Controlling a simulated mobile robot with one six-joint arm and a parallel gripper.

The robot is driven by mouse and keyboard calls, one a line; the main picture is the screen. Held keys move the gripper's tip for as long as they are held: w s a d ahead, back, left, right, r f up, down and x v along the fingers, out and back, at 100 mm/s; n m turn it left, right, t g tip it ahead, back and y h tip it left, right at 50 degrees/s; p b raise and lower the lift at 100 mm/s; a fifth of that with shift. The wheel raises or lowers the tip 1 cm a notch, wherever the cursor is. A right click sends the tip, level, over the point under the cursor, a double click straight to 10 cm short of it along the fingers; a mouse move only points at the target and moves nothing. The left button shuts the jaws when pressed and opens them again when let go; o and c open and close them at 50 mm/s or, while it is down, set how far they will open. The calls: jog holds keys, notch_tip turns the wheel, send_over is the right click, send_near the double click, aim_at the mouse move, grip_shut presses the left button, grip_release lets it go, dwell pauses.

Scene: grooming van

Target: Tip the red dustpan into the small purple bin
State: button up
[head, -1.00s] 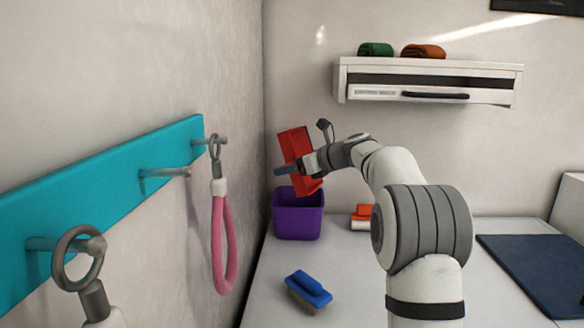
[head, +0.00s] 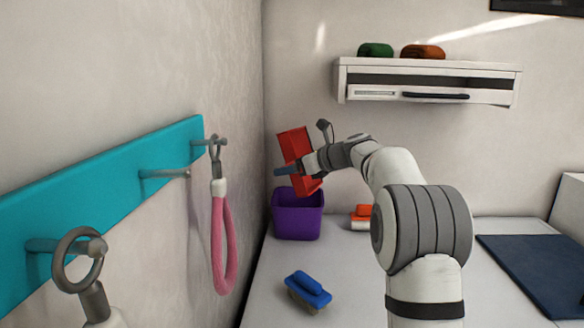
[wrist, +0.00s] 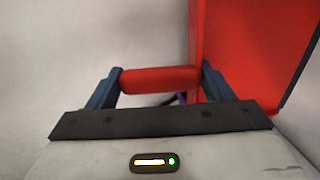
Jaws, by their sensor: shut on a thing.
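The red dustpan (head: 294,145) is held steeply tilted above the small purple bin (head: 298,222), with its lower end close over the bin's rim. My gripper (head: 290,170) is shut on the dustpan's red handle; in the wrist view the handle (wrist: 160,80) lies between the two blue fingers, with the pan (wrist: 245,50) rising at the right. The bin stands upright on the white counter in the corner. Its inside is mostly hidden, so I cannot tell what is in it. No loose contents show on the visible pan.
A blue brush (head: 308,290) and an orange-and-white brush (head: 361,216) lie on the counter. A dark blue mat (head: 535,270) is at the right. A teal hook rail (head: 100,205) with a pink loop (head: 222,240) is on the left wall. A white wall unit (head: 430,80) hangs above.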

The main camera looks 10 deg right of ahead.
jog(key=shift+r+g+h+p, duration=0.35)
jog(key=shift+g+h+p, duration=0.6)
jog(key=shift+p, duration=4.45)
jog(key=shift+r+g+h+p, duration=0.35)
jog(key=shift+g+h+p, duration=0.55)
jog(key=shift+p, duration=4.5)
jog(key=h+p, duration=0.1)
jog(key=p, duration=0.2)
jog(key=shift+r+g+h, duration=0.1)
jog(key=shift+g+h, duration=0.15)
jog(key=shift+g, duration=0.1)
jog(key=shift+g+h, duration=0.4)
jog(key=shift+a+r+g+h, duration=0.1)
jog(key=shift+r+g+h, duration=0.2)
jog(key=shift+g+h, duration=0.8)
jog(key=shift+r+g+h, duration=0.45)
jog(key=shift+g+h, duration=0.35)
jog(key=shift+h, duration=0.3)
